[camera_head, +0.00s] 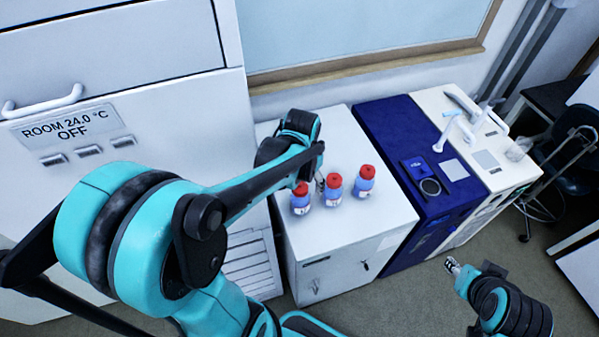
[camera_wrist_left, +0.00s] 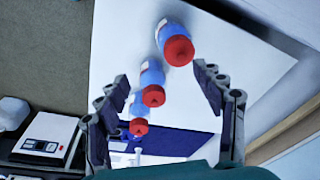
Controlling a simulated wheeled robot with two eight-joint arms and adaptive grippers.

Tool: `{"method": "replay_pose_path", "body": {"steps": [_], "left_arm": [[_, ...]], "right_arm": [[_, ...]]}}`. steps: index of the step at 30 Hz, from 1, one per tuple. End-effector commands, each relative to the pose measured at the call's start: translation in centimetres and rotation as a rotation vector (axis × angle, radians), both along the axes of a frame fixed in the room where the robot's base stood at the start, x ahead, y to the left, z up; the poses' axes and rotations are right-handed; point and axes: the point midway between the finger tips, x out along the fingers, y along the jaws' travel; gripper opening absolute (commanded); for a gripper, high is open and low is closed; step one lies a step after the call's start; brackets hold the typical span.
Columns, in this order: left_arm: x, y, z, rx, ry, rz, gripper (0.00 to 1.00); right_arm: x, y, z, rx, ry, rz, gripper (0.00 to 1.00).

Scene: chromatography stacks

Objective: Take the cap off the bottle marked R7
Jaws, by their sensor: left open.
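Three blue bottles with red caps stand upright in a row on a white cabinet top: the left bottle (camera_head: 300,204), the middle bottle (camera_head: 333,194) and the right bottle (camera_head: 365,184). Their labels are too small to read, so I cannot tell which is R7. In the left wrist view the nearest bottle (camera_wrist_left: 175,38), the middle one (camera_wrist_left: 151,76) and the farthest one (camera_wrist_left: 138,108) all show caps. My left gripper (camera_head: 319,180) is open and empty near the left and middle bottles; its spread fingers show in the wrist view (camera_wrist_left: 160,82). My right gripper (camera_head: 453,265) is low at right, away from the bottles; its jaws are unclear.
The white cabinet top (camera_head: 390,217) is clear in front of the bottles. A dark blue bench (camera_head: 382,125) with a small black device (camera_head: 422,177) adjoins it at right, then a white bench with instruments. A window ledge (camera_head: 360,66) runs behind; a tall white cabinet (camera_head: 190,130) stands left.

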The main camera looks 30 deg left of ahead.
Motion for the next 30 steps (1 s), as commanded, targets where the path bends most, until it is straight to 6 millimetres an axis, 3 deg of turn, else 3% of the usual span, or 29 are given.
{"method": "replay_pose_path", "body": {"steps": [1, 3, 9, 30], "left_arm": [[0.7, 0.7, 1.1, -0.003, 0.032, -0.007, 0.68], [1.2, 1.5, 0.9, -0.007, 0.074, -0.022, 0.68], [1.8, 2.8, 0.0, -0.02, 0.15, -0.05, 0.68], [2.7, 3.7, -8.0, -0.024, 0.166, -0.058, 0.68]], "right_arm": [[0.0, 0.0, 2.3, 0.0, 0.0, 0.0, 0.4], [0.0, 0.0, 3.5, 0.0, 0.0, 0.0, 0.4], [0.0, 0.0, 5.5, 0.0, 0.0, 0.0, 0.4], [0.0, 0.0, 4.8, 0.0, 0.0, 0.0, 0.4]]}}
